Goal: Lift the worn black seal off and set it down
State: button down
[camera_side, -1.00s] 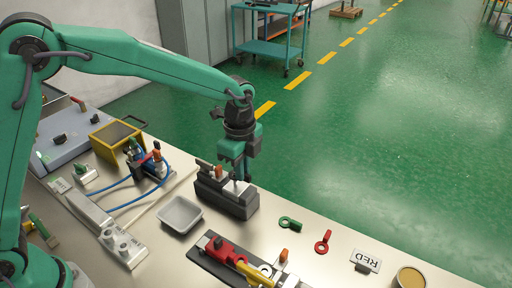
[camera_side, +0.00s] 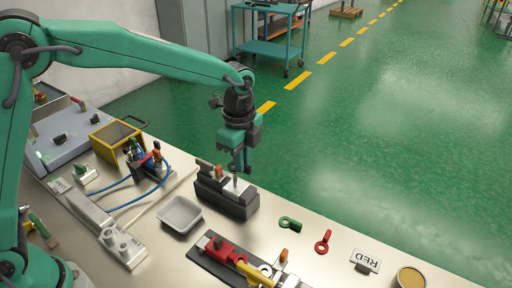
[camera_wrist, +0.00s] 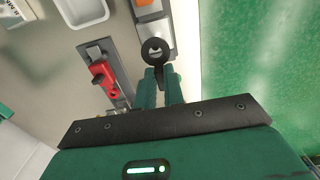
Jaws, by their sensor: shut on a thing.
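The worn black seal (camera_wrist: 155,51) is a dark ring with a tab. My gripper (camera_wrist: 164,90) is shut on the tab, and the ring sticks out beyond the fingertips. In the side view my gripper (camera_side: 240,164) hangs above the dark block fixture (camera_side: 230,202), with the seal too small there to make out clearly. A pale upright pin (camera_side: 236,183) stands on the block below the jaws. The seal appears clear of the block.
A grey tray (camera_side: 180,214) is left of the block. A green ring piece (camera_side: 290,223) and a red ring piece (camera_side: 323,242) lie to the right. A red and yellow clamp fixture (camera_side: 228,252) stands in front. A RED sign (camera_side: 366,260) and a tin (camera_side: 409,277) are at the far right.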

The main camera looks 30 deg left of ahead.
jog(key=shift+r, duration=0.3)
jog(key=shift+r, duration=0.25)
jog(key=shift+r, duration=0.1)
jog(key=shift+r, duration=0.55)
notch_tip(320, 180, up, 4)
jog(key=s+a+n, duration=0.4)
jog(key=s+a, duration=0.7)
notch_tip(320, 180, down, 13)
jog(key=shift+s+n, duration=0.3)
jog(key=shift+s, duration=0.05)
jog(key=shift+f, duration=0.15)
